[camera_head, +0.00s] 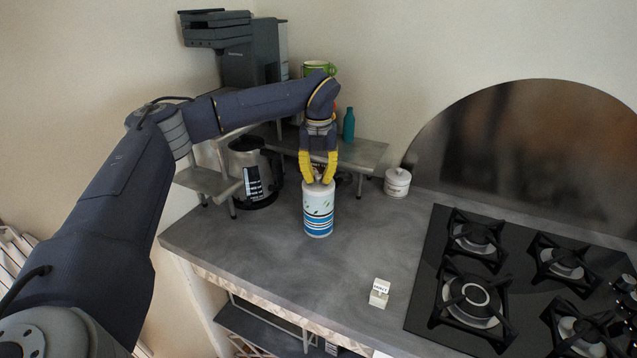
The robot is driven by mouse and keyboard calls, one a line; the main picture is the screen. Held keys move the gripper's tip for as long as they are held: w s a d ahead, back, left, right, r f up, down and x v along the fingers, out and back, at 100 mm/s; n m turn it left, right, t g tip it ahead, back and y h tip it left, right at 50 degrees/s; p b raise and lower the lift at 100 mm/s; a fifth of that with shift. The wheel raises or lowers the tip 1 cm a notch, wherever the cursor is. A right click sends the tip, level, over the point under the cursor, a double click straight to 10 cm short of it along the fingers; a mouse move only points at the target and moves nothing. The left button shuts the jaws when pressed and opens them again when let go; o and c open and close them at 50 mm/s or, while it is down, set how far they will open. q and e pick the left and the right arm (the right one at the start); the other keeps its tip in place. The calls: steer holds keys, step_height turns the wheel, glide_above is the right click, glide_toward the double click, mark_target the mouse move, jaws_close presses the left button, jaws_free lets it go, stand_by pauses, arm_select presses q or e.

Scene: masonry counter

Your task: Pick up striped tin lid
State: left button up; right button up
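The striped tin (318,215) stands upright on the grey counter, white with green leaf marks and blue bands low on its side. Its lid (319,188) is on top, and a small knob seems to show between my fingertips. My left gripper (318,181) points straight down over the tin, with its yellow fingers on either side of the lid's middle. The fingertips are a little apart at the lid; I cannot tell whether they press on the knob. My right gripper is not in view.
A gas hob (425,290) fills the right. A white lidded jar (397,182), a kettle (252,172), a low shelf (365,154) with a teal bottle (349,125) and a coffee machine (250,60) stand behind.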

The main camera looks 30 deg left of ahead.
arm_select(q)
jaws_close()
steer(key=shift+r, duration=0.15)
